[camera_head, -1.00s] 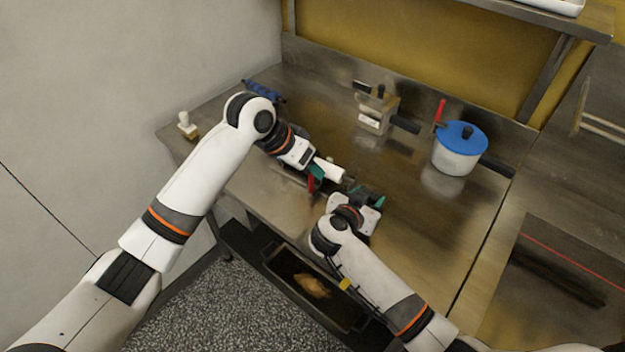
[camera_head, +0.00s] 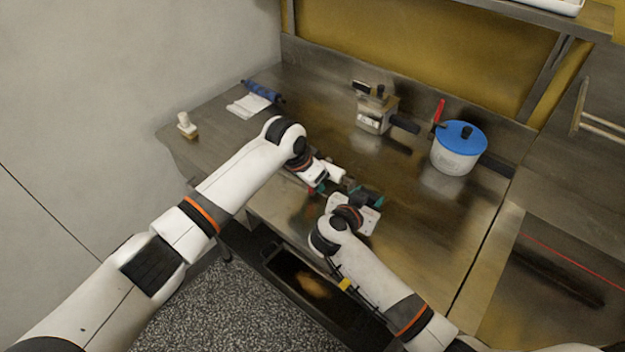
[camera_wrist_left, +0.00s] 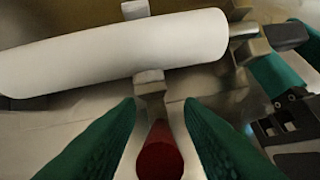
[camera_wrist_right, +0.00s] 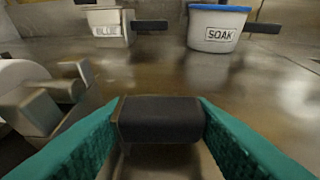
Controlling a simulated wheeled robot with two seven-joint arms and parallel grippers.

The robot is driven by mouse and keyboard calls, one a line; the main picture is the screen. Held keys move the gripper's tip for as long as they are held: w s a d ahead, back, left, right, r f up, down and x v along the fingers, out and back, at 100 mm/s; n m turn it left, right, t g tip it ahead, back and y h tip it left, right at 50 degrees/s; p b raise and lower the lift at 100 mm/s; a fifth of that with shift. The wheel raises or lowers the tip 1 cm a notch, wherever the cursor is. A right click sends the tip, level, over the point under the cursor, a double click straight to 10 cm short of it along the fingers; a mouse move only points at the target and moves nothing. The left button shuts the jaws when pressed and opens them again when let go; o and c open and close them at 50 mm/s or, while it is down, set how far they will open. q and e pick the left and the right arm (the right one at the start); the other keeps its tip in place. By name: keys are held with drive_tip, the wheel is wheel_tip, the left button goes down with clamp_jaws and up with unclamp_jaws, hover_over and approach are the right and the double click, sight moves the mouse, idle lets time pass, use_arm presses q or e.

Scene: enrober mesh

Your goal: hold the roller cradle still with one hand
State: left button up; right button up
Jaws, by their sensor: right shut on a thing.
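The roller cradle is a grey metal frame (camera_wrist_left: 150,84) on the bench, carrying a white roller (camera_wrist_left: 120,50); part of it shows at the left of the right wrist view (camera_wrist_right: 42,105). A black block-shaped handle (camera_wrist_right: 160,118) sticks out from its side. My right gripper (camera_wrist_right: 160,105) is shut on this handle, one teal finger on each side; in the head view it is beside the cradle (camera_head: 368,196). My left gripper (camera_wrist_left: 160,105) is open in front of the roller. A red handle (camera_wrist_left: 160,155) lies between its fingers, apparently with gaps on both sides. The arms hide much of the cradle in the head view.
A metal box with a black handle (camera_head: 374,112) and a white pot with a blue lid (camera_head: 455,158) stand behind. A blue roll (camera_head: 262,90), white cloth (camera_head: 248,105) and small stamp-like tool (camera_head: 187,126) are at left. A dark bin (camera_head: 275,262) sits below the front edge.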

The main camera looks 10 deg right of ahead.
use_arm(q)
drive_tip(key=shift+f, duration=0.2)
clamp_jaws()
drive_tip(key=shift+s+d, duration=1.6)
drive_tip(key=shift+d, duration=0.1)
unclamp_jaws()
